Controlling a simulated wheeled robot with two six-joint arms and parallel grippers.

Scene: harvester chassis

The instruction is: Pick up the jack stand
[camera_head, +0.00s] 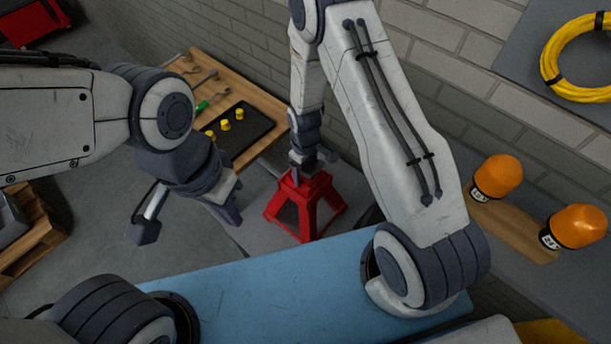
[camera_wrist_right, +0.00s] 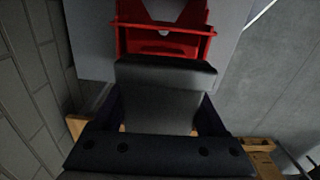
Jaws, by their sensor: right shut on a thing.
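The red jack stand (camera_head: 309,187) stands upright on a grey surface in the middle of the head view, with its legs spread. My right gripper (camera_head: 303,176) reaches down from above and is shut on the top of the stand. In the right wrist view the red stand (camera_wrist_right: 165,42) shows at the top, just beyond my dark gripper (camera_wrist_right: 165,80). The exact contact is partly hidden by the gripper. My left gripper (camera_head: 188,222) is to the left of the stand, empty, with its fingers wide apart.
A wooden board with wrenches and a black tray (camera_head: 238,133) of yellow parts lies behind. A blue surface (camera_head: 270,285) is in front. Two orange beacons (camera_head: 497,176) and a yellow cable coil (camera_head: 557,72) are at the right. A brick wall (camera_head: 440,45) closes the back.

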